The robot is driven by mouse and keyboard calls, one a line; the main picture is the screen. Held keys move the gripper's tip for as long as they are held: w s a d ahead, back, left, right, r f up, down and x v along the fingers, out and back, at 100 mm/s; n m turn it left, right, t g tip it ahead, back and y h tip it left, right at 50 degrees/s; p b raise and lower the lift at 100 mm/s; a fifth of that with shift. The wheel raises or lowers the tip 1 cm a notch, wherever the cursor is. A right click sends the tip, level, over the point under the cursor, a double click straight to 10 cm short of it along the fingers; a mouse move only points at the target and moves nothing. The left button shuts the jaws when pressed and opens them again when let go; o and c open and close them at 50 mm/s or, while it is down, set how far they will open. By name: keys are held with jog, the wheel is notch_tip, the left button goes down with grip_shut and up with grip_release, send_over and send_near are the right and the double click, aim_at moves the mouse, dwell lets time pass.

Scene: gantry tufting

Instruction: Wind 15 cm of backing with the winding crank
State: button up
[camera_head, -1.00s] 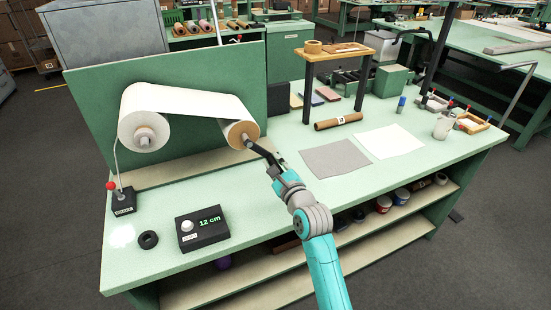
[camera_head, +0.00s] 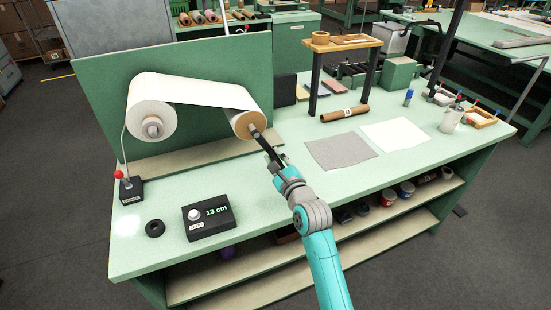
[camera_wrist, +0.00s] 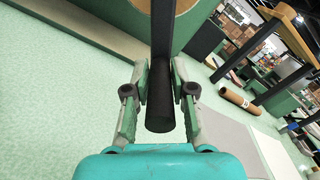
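The winding crank (camera_head: 262,142) is a dark arm on the hub of the right-hand take-up roll (camera_head: 243,123). Its black handle (camera_wrist: 160,108) stands between my fingers in the wrist view. My gripper (camera_head: 276,163) is shut on this handle, with a finger against each side; the wrist view also shows the gripper (camera_wrist: 160,95). White backing (camera_head: 195,91) spans from the fat supply roll (camera_head: 152,107) at left to the take-up roll. The black counter box (camera_head: 210,222) reads 13 cm.
A red-knobbed lever (camera_head: 118,175) stands on a black base at the table's left. A black ring (camera_head: 155,228) lies beside the counter. Grey and white sheets (camera_head: 341,151) lie right of my gripper. A green panel (camera_head: 210,70) rises behind the rolls.

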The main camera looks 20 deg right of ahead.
jog(key=shift+o, duration=1.4)
jog(key=shift+s, duration=0.1)
jog(key=s, duration=1.1)
jog(key=shift+s, duration=0.4)
jog(key=s+a+f+n+g, duration=0.1)
jog(key=s+a+f+n, duration=0.1)
jog(key=s+f+n, duration=0.6)
jog(key=s+a+f+n+g, duration=0.1)
jog(key=s+f+n, duration=0.3)
jog(key=s, duration=0.8)
jog(key=s+a+r+n, duration=0.1)
jog(key=s+n, duration=0.7)
jog(key=s, duration=0.3)
jog(key=s+a+r+n+g, duration=0.1)
jog(key=s+n, duration=0.8)
jog(key=s, duration=0.3)
jog(key=shift+a, duration=0.4)
